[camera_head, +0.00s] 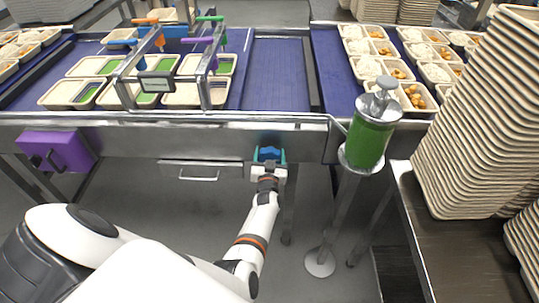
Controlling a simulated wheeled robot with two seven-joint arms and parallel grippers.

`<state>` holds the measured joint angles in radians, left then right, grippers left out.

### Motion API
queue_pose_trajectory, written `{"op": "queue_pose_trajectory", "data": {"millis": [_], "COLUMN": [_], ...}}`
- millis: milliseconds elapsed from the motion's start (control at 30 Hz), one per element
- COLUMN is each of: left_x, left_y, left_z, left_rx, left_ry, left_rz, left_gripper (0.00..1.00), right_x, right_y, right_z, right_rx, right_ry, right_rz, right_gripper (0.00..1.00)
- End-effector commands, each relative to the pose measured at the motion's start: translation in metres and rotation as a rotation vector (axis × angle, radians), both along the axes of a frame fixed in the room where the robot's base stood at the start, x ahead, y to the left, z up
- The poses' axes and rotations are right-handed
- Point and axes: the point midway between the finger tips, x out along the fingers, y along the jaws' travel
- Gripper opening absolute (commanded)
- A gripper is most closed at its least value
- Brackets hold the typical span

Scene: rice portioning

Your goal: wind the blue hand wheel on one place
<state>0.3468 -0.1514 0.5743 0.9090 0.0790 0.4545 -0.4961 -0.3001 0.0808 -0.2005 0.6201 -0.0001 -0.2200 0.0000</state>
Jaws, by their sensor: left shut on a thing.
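The blue hand wheel (269,153) is on the front of the steel conveyor frame, near the middle of the view. My left gripper (268,165) reaches up to it from below and is shut on it. The fingers and the gripper body cover much of the wheel, so its turn angle cannot be read. My right gripper is not in view.
A green cylinder dispenser (368,135) stands on a post right of the wheel. A purple box (57,150) hangs at the left. Trays (76,93) lie on the blue belts, and stacked trays (470,120) stand at the right. The floor below the wheel is mostly clear.

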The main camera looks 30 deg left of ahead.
Motion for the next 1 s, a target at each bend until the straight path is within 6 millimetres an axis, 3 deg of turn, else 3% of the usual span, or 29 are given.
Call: {"op": "queue_pose_trajectory", "data": {"millis": [700, 733, 800, 867, 1000], "left_x": [-0.0012, -0.0012, -0.0011, -0.0010, -0.0005], "left_y": [-0.0012, -0.0012, -0.0010, -0.0009, -0.0005], "left_z": [-0.0029, -0.0029, -0.0028, -0.0023, -0.0013], "left_rx": [0.066, 0.066, 0.066, 0.066, 0.067], "left_ry": [0.048, 0.048, 0.048, 0.046, 0.044], "left_rz": [0.000, 0.000, 0.000, 0.000, 0.000], "left_gripper": [0.49, 0.73, 0.85, 0.94, 0.94], "right_x": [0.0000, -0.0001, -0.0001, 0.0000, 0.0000], "right_y": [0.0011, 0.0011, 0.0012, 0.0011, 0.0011], "right_z": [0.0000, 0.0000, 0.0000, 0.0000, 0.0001], "right_rx": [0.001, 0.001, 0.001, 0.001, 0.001], "right_ry": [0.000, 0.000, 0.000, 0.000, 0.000], "right_rz": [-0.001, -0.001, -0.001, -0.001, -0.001], "right_gripper": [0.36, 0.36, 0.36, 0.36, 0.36]}}
